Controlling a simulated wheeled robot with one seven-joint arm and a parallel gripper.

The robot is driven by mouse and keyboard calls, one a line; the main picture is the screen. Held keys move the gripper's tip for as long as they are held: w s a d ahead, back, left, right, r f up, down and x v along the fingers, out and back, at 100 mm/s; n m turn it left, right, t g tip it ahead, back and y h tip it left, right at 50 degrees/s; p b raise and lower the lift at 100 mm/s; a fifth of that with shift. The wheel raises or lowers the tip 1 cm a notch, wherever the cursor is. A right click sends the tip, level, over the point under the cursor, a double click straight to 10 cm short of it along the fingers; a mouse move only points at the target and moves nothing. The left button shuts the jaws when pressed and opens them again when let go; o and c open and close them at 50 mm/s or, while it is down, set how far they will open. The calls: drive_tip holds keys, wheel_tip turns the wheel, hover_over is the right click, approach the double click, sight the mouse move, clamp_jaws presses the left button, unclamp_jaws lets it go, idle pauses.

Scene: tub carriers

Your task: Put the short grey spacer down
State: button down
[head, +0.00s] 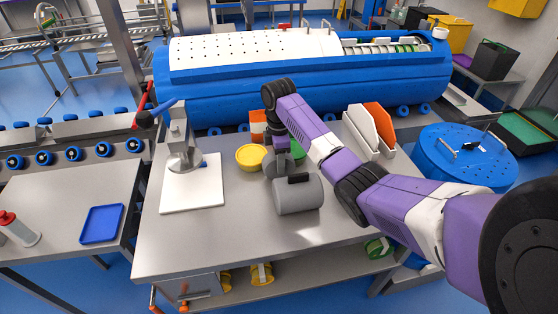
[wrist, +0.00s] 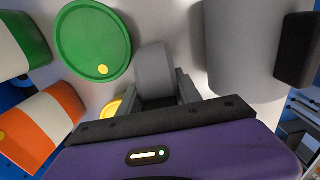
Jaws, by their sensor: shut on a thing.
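My gripper (head: 281,150) is over the middle of the steel table, pointing down. It is shut on a short grey spacer (wrist: 154,72), which shows between the jaws in the wrist view. In the head view the spacer (head: 270,167) is partly hidden by my gripper and the grey cylinder. It is low over the table; I cannot tell whether it touches the top.
A large grey cylinder (head: 298,198) lies close in front of my gripper. A yellow bowl (head: 251,157) and a green round piece (wrist: 90,40) are close by. A white board (head: 207,190) with a grey device lies left. The table's front (head: 200,245) is bare.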

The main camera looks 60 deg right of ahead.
drive_tip(key=shift+f, duration=0.15)
drive_tip(key=c, duration=0.8)
unclamp_jaws()
